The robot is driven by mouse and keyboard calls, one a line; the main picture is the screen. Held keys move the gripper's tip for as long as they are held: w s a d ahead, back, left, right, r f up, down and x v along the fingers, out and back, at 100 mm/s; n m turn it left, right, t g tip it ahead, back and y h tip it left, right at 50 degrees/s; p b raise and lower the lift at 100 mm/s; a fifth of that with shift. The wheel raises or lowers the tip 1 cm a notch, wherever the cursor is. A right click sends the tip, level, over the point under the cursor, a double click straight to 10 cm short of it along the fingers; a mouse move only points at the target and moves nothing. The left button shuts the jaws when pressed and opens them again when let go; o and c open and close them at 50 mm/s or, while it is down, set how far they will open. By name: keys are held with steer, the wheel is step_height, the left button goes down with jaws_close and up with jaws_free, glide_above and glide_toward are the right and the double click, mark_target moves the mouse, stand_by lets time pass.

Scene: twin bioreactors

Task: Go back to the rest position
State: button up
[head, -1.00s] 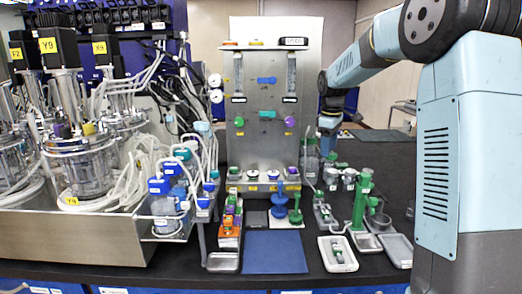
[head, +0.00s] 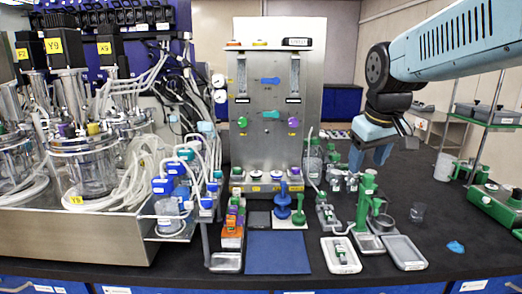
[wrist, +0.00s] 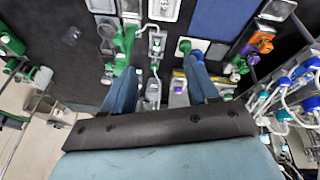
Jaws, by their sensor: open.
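My gripper (head: 369,158) hangs in the air at the right of the head view, above the bench and behind the green stand (head: 366,200). Its blue fingers point down. In the wrist view the two fingers of my gripper (wrist: 160,80) are spread wide apart with nothing between them. My upper arm reaches in from the right edge of the head view.
The steel panel (head: 255,140) stands at the back centre. Glass bioreactors (head: 90,165) fill the left. Grey trays (head: 405,252), a blue mat (head: 278,254) and a small blue piece (head: 456,247) lie on the black bench. A green-based rack (head: 495,205) stands at right.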

steer(key=s+f+m+t, duration=0.1)
steer(key=s+f+m, duration=0.2)
steer(key=s, duration=0.8)
steer(key=shift+d+f+y, duration=0.15)
steer(key=shift+f+y, duration=0.15)
steer(key=shift+f, duration=0.2)
steer(key=shift+s, duration=0.1)
